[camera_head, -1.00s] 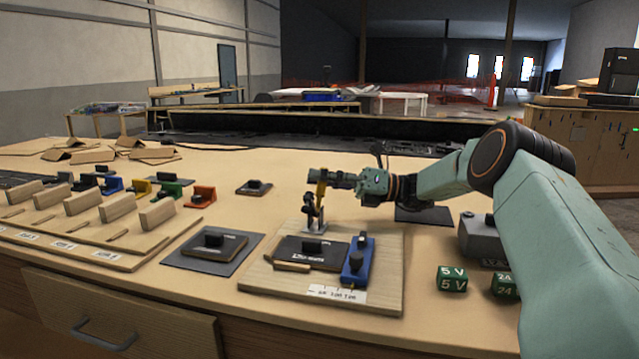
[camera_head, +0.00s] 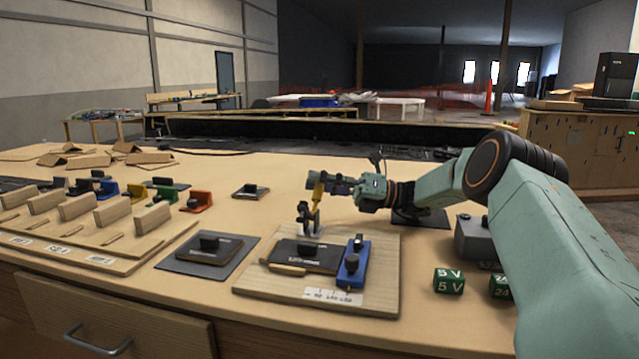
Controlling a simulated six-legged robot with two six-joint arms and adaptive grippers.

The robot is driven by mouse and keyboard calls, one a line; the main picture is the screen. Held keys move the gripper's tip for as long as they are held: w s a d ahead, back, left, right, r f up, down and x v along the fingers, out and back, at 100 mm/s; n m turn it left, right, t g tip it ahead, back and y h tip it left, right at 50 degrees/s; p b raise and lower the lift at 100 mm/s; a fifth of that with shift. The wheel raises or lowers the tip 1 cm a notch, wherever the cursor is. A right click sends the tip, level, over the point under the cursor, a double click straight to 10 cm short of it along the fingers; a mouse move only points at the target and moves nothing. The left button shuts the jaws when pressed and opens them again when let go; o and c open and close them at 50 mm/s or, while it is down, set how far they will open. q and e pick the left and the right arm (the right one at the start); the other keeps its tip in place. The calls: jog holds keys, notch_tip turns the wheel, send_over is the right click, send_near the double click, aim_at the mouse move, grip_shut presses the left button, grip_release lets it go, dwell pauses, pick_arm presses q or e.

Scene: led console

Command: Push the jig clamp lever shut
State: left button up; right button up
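The jig is a light wooden board (camera_head: 375,289) at the front middle of the bench, with a dark plate (camera_head: 305,256) and a blue block (camera_head: 354,264) on it. The toggle clamp (camera_head: 309,218) stands at the board's back edge. Its yellow lever (camera_head: 318,188) points up, nearly upright. My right gripper (camera_head: 322,182) comes in from the right at the lever's upper part, touching it or very close. Its fingers are small and overlap the lever, so their opening is unclear. My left gripper is out of view.
A dark mat with a black part (camera_head: 208,243) lies left of the jig. Wooden racks (camera_head: 75,207) and coloured clips (camera_head: 196,201) fill the left. A grey box (camera_head: 478,238) and green 5 V block (camera_head: 449,281) stand right. The bench middle behind the jig is mostly clear.

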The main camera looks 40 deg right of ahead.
jog(key=shift+a, duration=0.1)
jog(key=shift+w, duration=0.1)
notch_tip(320, 180, up, 10)
dwell(0.5)
